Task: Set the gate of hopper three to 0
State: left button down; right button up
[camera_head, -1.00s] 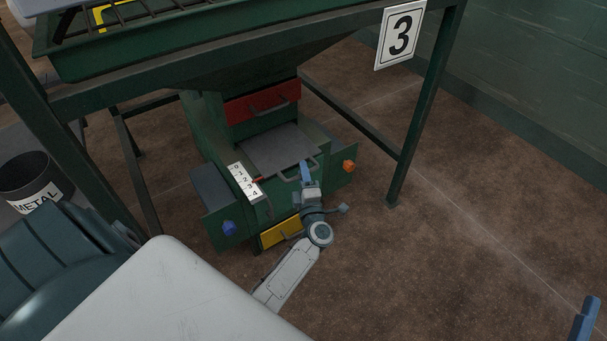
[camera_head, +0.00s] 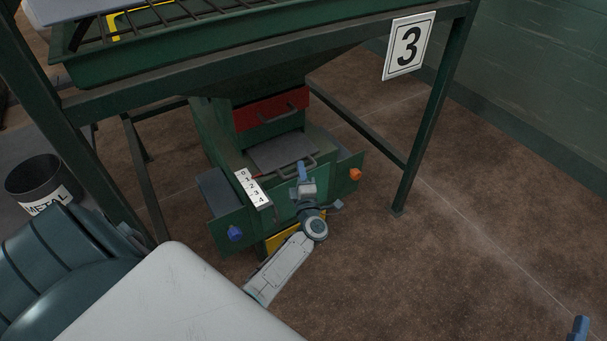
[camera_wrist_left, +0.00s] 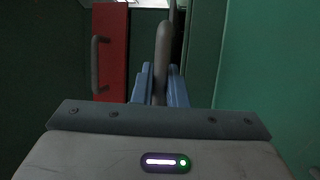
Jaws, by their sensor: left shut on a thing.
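Hopper three is the green hopper with the sign "3" (camera_head: 408,46). Its gate is a grey flat plate (camera_head: 280,152) with a bar handle (camera_head: 312,160), sticking partly out of the green chute housing. A white scale (camera_head: 254,187) marked 0 to 4 lies left of the gate; I cannot make out a pointer against it. My left gripper (camera_head: 302,171) is at the gate handle. In the left wrist view its blue fingers (camera_wrist_left: 160,85) are shut around the grey handle bar (camera_wrist_left: 163,50). Only a blue tip of my right gripper (camera_head: 580,328) shows at the lower right.
A red panel with a handle (camera_head: 270,112) sits above the gate. A blue knob (camera_head: 235,233) and an orange knob (camera_head: 355,174) stick out at the sides. A yellow panel (camera_head: 283,238) is below. The hopper's green legs (camera_head: 428,120) stand around; a black metal bin (camera_head: 38,185) is at left.

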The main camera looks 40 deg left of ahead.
pick_arm(q)
jog(key=c, duration=1.5)
grip_release()
jog(key=shift+o, duration=0.2)
